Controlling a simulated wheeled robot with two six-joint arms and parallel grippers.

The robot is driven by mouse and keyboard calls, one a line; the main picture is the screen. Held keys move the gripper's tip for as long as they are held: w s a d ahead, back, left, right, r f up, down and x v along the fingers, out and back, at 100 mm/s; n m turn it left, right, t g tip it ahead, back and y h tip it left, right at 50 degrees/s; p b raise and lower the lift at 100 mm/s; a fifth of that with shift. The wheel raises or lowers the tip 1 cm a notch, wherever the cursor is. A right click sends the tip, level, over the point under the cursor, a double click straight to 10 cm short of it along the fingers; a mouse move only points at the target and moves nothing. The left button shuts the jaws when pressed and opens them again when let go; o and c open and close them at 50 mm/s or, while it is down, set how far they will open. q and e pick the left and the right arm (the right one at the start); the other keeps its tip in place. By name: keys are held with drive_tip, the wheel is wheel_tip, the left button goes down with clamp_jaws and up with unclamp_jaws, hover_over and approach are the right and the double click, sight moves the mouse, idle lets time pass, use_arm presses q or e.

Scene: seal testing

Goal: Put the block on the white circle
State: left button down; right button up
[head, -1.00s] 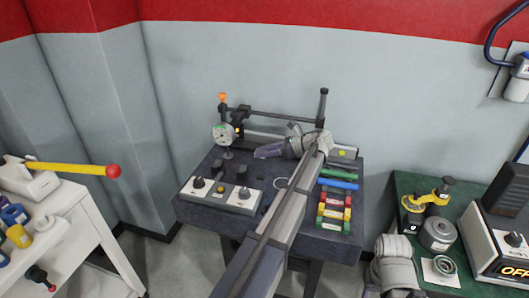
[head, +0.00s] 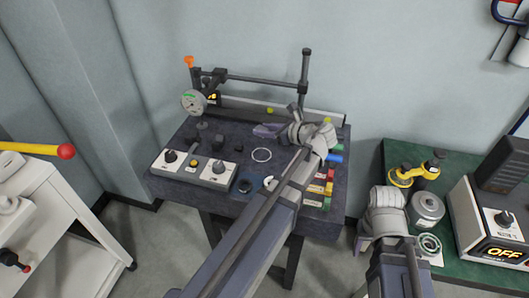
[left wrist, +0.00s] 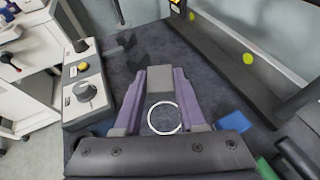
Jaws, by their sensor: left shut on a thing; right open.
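The white circle (head: 261,155) is a thin ring on the dark table. It also shows between my fingers in the left wrist view (left wrist: 164,117). My left gripper (head: 262,130) is over the table, a little behind the circle in the head view. In the left wrist view its purple fingers (left wrist: 160,74) are shut on a grey block (left wrist: 160,78) at their tips. The block appears beyond the circle in that picture; its height above the table is unclear. In the head view I cannot make out the block. My right gripper (head: 362,242), partly seen, is open beside the green table.
A dial gauge (head: 193,102) and crossbar (head: 262,82) stand at the table's back. A control box with knobs (head: 195,167) is left of the circle. Coloured blocks (head: 318,188) lie right of it. The green table (head: 400,158) holds round parts and a box.

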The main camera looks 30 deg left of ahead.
use_arm(q)
drive_tip(key=b, duration=0.6)
hover_over(265, 156)
drive_tip(key=shift+f, duration=3.15)
drive_tip(key=shift+f, duration=0.1)
wheel_tip(265, 156, down, 4)
drive_tip(key=b, duration=0.4)
drive_tip(key=shift+r, duration=0.25)
drive_tip(key=shift+f, duration=0.2)
drive_tip(key=shift+c, duration=2.4)
unclamp_jaws()
drive_tip(key=shift+r, duration=0.2)
